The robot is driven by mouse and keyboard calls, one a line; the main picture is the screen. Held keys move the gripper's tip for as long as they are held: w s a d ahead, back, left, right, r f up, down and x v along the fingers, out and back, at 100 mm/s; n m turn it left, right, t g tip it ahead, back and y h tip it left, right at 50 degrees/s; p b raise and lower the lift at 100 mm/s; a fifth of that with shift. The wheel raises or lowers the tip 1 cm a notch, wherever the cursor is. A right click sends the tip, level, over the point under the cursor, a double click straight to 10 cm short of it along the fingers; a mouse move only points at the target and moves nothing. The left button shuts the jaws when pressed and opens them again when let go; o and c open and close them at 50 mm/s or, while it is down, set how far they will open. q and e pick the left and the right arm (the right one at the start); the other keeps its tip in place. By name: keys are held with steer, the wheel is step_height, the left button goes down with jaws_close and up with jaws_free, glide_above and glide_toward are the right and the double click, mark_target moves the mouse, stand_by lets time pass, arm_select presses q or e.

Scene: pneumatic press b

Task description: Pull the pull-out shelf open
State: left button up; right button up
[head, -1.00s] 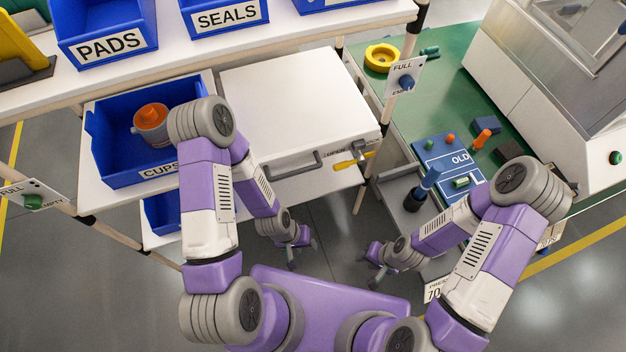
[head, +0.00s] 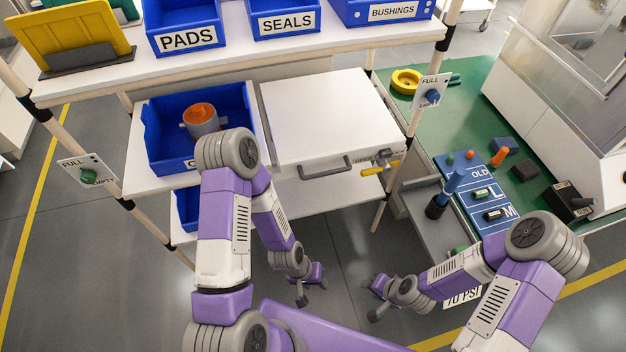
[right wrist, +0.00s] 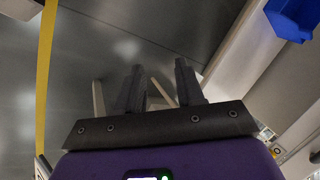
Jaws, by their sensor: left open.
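The pull-out shelf appears to be the white flat-topped unit (head: 325,115) in the middle of the rack, with a grey bar handle (head: 326,168) on its front. Its front lies about level with the rack's front edge. A latch with a yellow lever (head: 380,168) sits at its right front corner. My left gripper (head: 312,291) is open and empty, low in front of the rack and well apart from the handle. My right gripper (head: 374,299) is low to the right of it. In the right wrist view its two dark fingers (right wrist: 160,88) stand apart with nothing between them.
A blue bin (head: 163,165) with a grey and orange cup stands left of the shelf unit. A rack post (head: 410,130) with a FULL/EMPTY sign stands at right. The green bench (head: 440,115) lies beyond. Bare floor is in front of the rack.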

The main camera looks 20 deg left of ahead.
steer(key=w+a+r+m+t+y, duration=0.2)
steer(key=w+a+r+t, duration=0.2)
steer(key=w+a, duration=0.55)
steer(key=m+t+y, duration=0.2)
steer(key=m+t, duration=0.4)
steer(key=t, duration=0.1)
glide_toward(326, 175)
steer(key=r+x, duration=0.1)
steer(key=x, duration=0.2)
steer(key=b+x, duration=0.1)
steer(key=x, duration=0.2)
steer(key=f+b+x, duration=0.1)
steer(key=x, duration=0.2)
steer(key=shift+a+f, duration=0.1)
steer(key=shift+a, duration=0.05)
steer(key=shift+x, duration=0.8)
steer(key=shift+c, duration=0.2)
jaws_close()
